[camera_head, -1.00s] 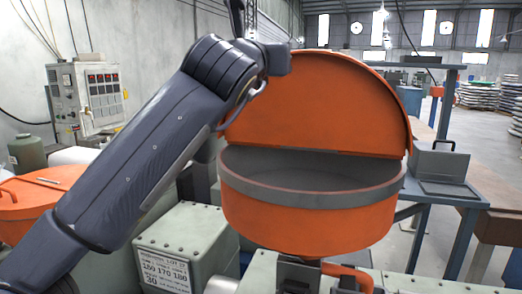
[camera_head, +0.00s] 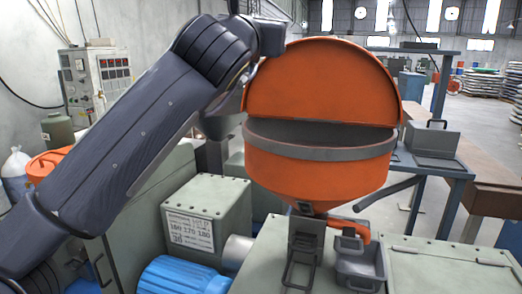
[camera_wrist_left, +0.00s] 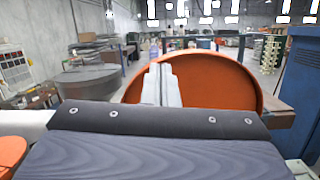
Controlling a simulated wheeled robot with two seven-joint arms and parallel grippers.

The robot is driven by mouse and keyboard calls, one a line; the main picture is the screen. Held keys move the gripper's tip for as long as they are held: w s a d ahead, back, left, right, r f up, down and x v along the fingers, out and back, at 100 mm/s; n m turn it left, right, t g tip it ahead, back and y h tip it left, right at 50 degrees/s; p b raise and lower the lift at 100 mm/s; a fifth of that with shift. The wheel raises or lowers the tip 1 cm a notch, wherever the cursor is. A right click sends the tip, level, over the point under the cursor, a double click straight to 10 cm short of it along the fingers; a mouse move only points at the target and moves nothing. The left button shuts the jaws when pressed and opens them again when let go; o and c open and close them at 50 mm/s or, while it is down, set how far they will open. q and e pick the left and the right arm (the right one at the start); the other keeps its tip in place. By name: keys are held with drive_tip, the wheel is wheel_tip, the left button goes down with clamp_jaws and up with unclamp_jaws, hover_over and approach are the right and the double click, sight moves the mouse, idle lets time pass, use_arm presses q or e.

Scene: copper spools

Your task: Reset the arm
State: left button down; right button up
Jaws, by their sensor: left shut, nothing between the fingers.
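My left arm (camera_head: 120,165) reaches up from the lower left in the head view. Its wrist end is in front of the left edge of the raised orange lid, and its hand is mostly cut off by the top edge. In the left wrist view the pale grey fingers of my left gripper (camera_wrist_left: 160,70) are shut and empty, pointing up in front of the orange lid (camera_wrist_left: 212,82). I cannot tell whether they touch it. My right arm is not in view.
An orange hopper (camera_head: 320,180) with a grey rim stands open over a grey-green machine. Beside it are a labelled metal box (camera_head: 192,228) and a blue motor (camera_head: 178,276). A control panel (camera_head: 95,80) is at the back left. A steel-blue frame (camera_head: 455,190) stands at right.

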use_arm(q)
drive_tip(key=s+a+m+t+h, duration=0.2)
drive_tip(key=s+a+m, duration=0.2)
drive_tip(key=m, duration=0.4)
drive_tip(key=s+a+f+m+g+y, duration=0.1)
drive_tip(key=s+a+f+m+g, duration=0.4)
drive_tip(key=f, duration=1.3)
drive_tip(key=s+a+f+m+g+y, duration=0.1)
drive_tip(key=s+a+f+m+g, duration=0.4)
drive_tip(key=s+f+m, duration=0.4)
drive_tip(key=s+a+f+m+g+y, duration=0.2)
drive_tip(key=s+a+f+m+g, duration=0.4)
drive_tip(key=s+f, duration=0.7)
wheel_tip(320, 180, down, 14)
drive_tip(key=shift+s+a+f+m, duration=0.15)
drive_tip(key=shift+s+a+m, duration=0.25)
drive_tip(key=shift+m, duration=0.3)
drive_tip(key=shift+a, duration=0.1)
